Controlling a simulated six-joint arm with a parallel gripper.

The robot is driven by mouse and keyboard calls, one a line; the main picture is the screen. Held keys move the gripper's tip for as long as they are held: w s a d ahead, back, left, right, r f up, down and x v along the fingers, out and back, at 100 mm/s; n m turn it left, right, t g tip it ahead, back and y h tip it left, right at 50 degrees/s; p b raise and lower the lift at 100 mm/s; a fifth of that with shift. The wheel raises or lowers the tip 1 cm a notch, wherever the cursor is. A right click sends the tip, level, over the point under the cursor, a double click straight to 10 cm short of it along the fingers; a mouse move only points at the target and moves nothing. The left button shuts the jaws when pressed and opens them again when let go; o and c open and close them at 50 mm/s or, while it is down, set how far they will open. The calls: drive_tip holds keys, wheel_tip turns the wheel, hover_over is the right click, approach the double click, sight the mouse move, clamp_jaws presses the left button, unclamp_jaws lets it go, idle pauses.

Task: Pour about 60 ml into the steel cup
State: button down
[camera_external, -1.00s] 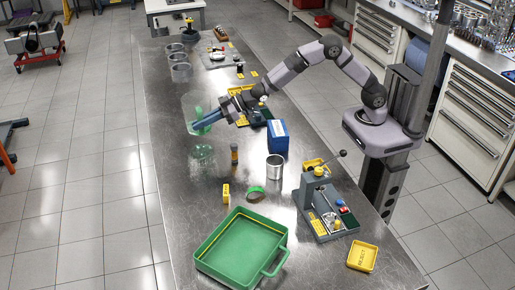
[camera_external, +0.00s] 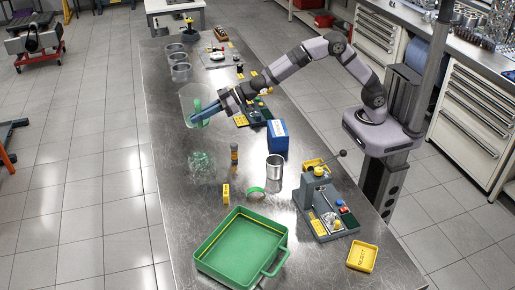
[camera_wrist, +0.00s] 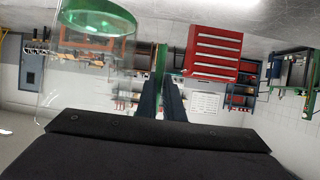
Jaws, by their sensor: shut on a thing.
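A clear jug (camera_external: 187,97) with green in it and a green handle is held up above the left side of the steel table. My gripper (camera_external: 198,113) is shut on the handle. In the wrist view the jug (camera_wrist: 72,70) fills the upper left, with a green oval (camera_wrist: 97,20) that looks like liquid. The green handle (camera_wrist: 161,58) runs between the fingers of my gripper (camera_wrist: 162,85). The steel cup (camera_external: 275,170) stands upright on the table, well right of the jug and nearer the camera. Its inside cannot be made out.
A blue box (camera_external: 278,139) stands behind the cup. A dark bottle-like item (camera_external: 234,155), a small yellow block (camera_external: 226,193) and a green ring (camera_external: 257,191) are nearby. A green tray (camera_external: 207,258) and a lever fixture (camera_external: 322,200) are in front. A greenish patch (camera_external: 202,164) looks like a reflection.

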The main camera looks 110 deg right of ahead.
drive_tip(key=w+a+r+p, duration=0.2)
drive_tip(key=a+r+p, duration=0.15)
drive_tip(key=a, duration=0.95)
drive_tip(key=w+a+r+p, duration=0.2)
drive_tip(key=a+p, duration=0.2)
drive_tip(key=a, duration=1)
drive_tip(key=s+a+f+m+h+p, duration=0.1)
drive_tip(key=s+a+f+p, duration=0.3)
drive_tip(key=s+a, duration=0.4)
drive_tip(key=s+a+f+m+h+p, duration=0.1)
drive_tip(key=s+a+f+p, duration=0.3)
drive_tip(key=s+a, duration=0.5)
drive_tip(key=shift+s+f+m+g+h, duration=0.3)
drive_tip(key=shift+s+f+m+h, duration=0.1)
drive_tip(key=shift+s+f+h, duration=0.55)
drive_tip(key=shift+r, duration=0.2)
